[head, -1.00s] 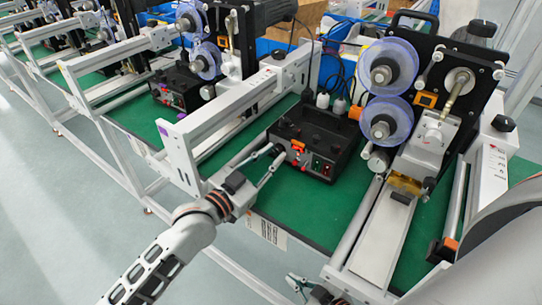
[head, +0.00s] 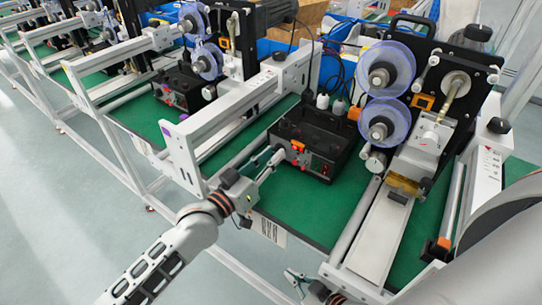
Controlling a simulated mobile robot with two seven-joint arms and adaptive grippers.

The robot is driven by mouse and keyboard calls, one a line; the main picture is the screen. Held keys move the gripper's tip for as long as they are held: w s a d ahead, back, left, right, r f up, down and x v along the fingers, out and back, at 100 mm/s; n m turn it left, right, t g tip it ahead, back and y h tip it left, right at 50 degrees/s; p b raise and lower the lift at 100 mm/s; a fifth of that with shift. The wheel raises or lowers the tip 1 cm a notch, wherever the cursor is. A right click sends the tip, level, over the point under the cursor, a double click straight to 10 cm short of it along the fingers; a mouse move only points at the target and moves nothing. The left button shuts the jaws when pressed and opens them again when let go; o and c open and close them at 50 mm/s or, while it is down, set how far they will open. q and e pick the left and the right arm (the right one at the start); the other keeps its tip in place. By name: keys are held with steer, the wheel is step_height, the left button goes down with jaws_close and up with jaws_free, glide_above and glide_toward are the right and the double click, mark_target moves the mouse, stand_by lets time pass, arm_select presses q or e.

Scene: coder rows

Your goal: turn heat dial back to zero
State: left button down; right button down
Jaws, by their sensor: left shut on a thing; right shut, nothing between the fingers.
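The black control box (head: 318,125) sits on the green mat, with small orange, red and green parts on its front panel. My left gripper (head: 278,158) reaches in from the left and is shut at the left end of that panel. What it grips is hidden between the fingertips; it looks like the heat dial, which I cannot make out. My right gripper (head: 293,276) is low in the picture, below the bench's front edge, shut and away from the box.
A coder machine with two clear blue reels (head: 385,68) stands right of the box. A pale rail frame (head: 182,155) is left of my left gripper. Green mat (head: 300,210) lies bare in front of the box. Similar machines stand behind at left.

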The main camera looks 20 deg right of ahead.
stand_by(0.3)
arm_select(q)
steer(key=c, duration=1.8)
jaws_free()
steer(key=shift+c, duration=0.2)
steer(key=shift+a, duration=0.1)
steer(key=shift+s+a+f, duration=0.1)
steer(key=shift+s+a, duration=0.05)
steer(key=shift+a, duration=0.15)
steer(key=v, duration=1.1)
